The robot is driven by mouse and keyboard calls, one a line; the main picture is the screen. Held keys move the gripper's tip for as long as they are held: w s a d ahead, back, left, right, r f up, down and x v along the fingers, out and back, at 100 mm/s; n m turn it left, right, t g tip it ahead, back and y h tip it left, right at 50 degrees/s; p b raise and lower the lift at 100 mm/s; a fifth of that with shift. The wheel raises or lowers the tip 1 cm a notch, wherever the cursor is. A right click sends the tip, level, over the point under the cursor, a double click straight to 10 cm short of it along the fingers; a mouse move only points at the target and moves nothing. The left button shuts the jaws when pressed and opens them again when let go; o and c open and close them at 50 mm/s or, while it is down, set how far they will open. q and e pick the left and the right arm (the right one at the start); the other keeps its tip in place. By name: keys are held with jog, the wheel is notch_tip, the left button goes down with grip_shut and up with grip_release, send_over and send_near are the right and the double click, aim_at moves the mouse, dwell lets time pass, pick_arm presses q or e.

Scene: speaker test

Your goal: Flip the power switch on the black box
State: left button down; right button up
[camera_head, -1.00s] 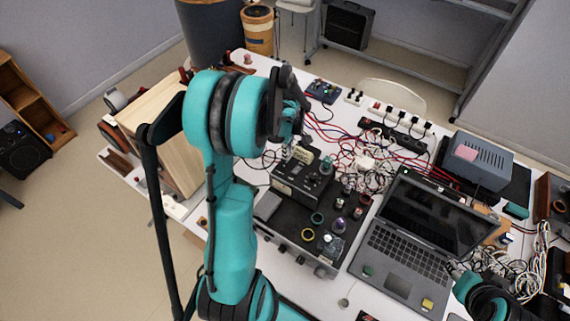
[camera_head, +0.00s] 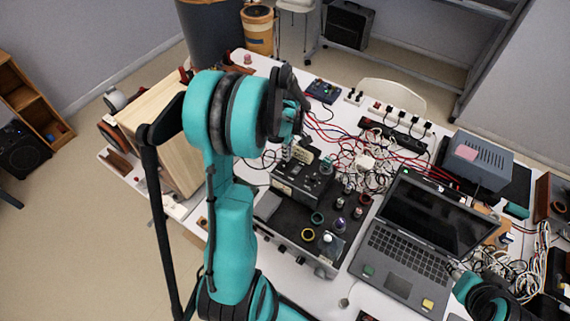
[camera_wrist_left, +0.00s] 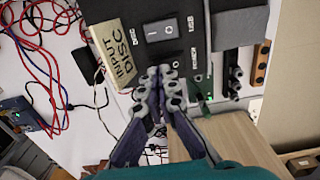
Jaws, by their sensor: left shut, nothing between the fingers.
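The black box (camera_head: 302,183) stands on a larger dark unit on the white table; its panel with a cream "INPUT DISC" label fills the top of the left wrist view (camera_wrist_left: 185,52). The power switch (camera_wrist_left: 161,30) is a grey-white rocker on that panel, beside the label. My left gripper (camera_wrist_left: 158,72) is shut and empty. Its tips lie just below the switch in the wrist view; I cannot tell whether they touch the panel. In the head view my left gripper (camera_head: 289,151) is at the far side of the box, partly hidden by my arm.
An open laptop (camera_head: 408,240) stands right of the box. Tangled cables (camera_head: 365,160) and a power strip (camera_head: 398,140) lie behind it. A wooden box (camera_head: 170,130) stands at the left, behind my arm. A grey device (camera_head: 478,160) sits at the right.

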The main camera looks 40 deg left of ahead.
pick_arm(q)
jog(key=shift+f+b, duration=0.8)
jog(key=shift+f, duration=0.15)
dwell(0.4)
jog(key=shift+r+p, duration=2.4)
jog(key=shift+r, duration=1.2)
jog(key=shift+d, duration=0.1)
